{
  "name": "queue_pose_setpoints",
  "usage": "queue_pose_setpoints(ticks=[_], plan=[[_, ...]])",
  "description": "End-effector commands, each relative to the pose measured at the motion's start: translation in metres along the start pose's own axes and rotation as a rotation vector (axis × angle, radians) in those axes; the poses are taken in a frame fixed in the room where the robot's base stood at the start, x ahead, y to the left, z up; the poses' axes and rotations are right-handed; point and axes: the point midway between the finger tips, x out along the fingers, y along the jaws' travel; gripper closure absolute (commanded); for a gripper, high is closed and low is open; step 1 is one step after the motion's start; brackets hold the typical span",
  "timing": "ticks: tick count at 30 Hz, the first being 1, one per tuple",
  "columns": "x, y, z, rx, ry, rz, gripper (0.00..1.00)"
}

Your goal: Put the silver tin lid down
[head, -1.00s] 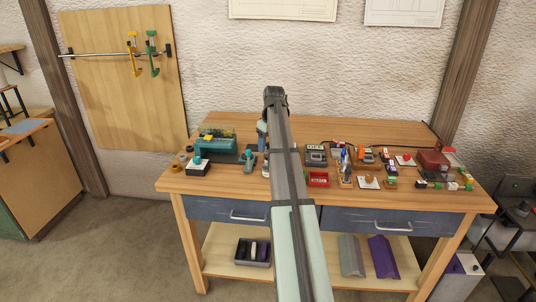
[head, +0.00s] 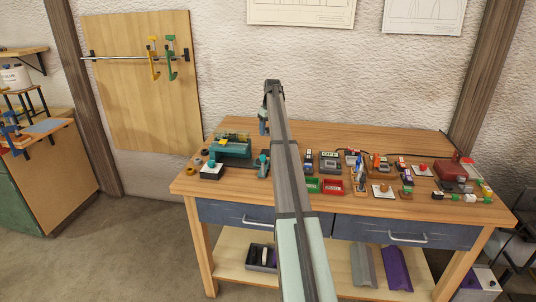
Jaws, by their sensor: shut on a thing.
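I cannot make out the silver tin lid in the head view. My arm reaches up the middle of the picture over the workbench (head: 400,143). A small piece of my wrist shows just left of the arm's far end. The jaws are hidden behind the arm, and so is anything in them.
Green (head: 312,185) and red (head: 332,187) trays lie right of my arm. Small devices crowd the right side. The back strip is mostly clear.

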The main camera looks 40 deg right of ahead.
Motion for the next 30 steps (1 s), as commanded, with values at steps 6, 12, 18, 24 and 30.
queue_pose_setpoints(ticks=[6, 12, 18, 24, 30], plan=[[0.003, 0.006, -0.008, 0.044, 0.000, 0.007, 0.71], [0.028, 0.006, -0.003, 0.049, -0.002, 0.007, 0.71], [0.058, 0.006, 0.001, 0.049, -0.001, 0.007, 0.71], [0.071, 0.006, 0.003, 0.049, 0.000, 0.008, 0.71], [0.095, 0.006, 0.007, 0.049, -0.001, 0.007, 0.71]])
